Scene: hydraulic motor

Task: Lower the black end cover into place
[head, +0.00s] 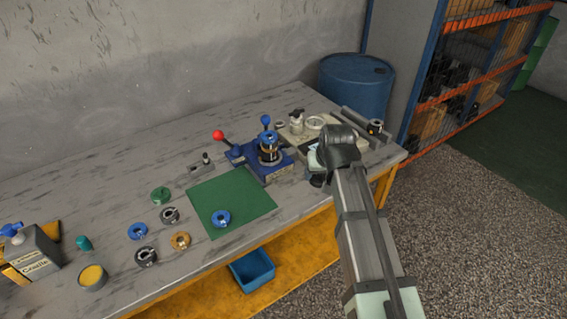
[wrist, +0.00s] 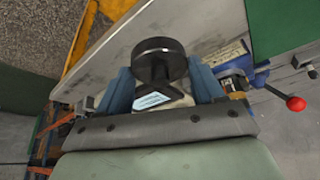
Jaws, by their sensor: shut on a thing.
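My gripper (wrist: 162,78) is shut on the black end cover (wrist: 159,55), a round black disc with a short stem between the blue fingers. In the head view my gripper (head: 317,163) hangs near the table's right front edge, with a small dark part, likely the cover (head: 317,181), below it. The blue fixture (head: 246,157) stands to its left, with a red-ball and a blue-ball lever. An upright motor stack (head: 268,149) with a blue top sits in it. The cover is apart from the stack. The fixture's edge and red ball (wrist: 296,104) show at right in the wrist view.
A green mat (head: 232,200) holds a blue ring (head: 221,219). Several rings lie left of it. A light tray of parts (head: 297,130) stands behind my gripper, beside a grey bar (head: 362,125). A blue barrel (head: 356,85) stands behind the table.

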